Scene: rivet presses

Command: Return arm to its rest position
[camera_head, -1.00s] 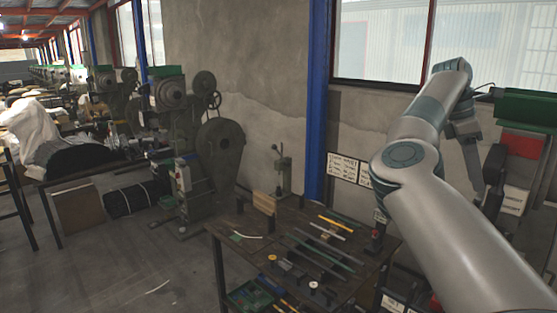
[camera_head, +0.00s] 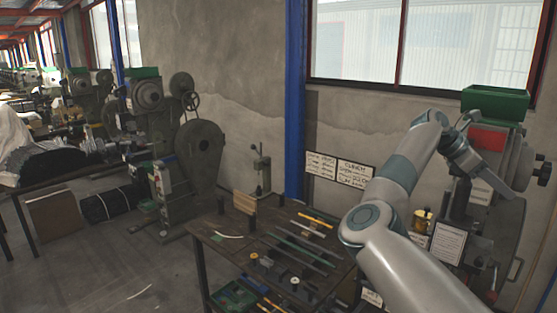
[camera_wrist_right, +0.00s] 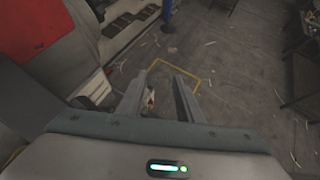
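My right arm (camera_head: 395,180) comes in from the lower right of the head view. It rises to a bent wrist, and its gripper end (camera_head: 492,178) points down and right in front of a press. In the right wrist view, the two fingers of my right gripper (camera_wrist_right: 158,98) stand apart, pointing over the floor. My left gripper is in neither view.
A dark worktable (camera_head: 222,229) with rods and small parts stands left of my arm. A press with a green bin (camera_head: 495,103) is close behind my gripper. A red machine side (camera_wrist_right: 35,35) fills the wrist view's upper left. Floor is open at left.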

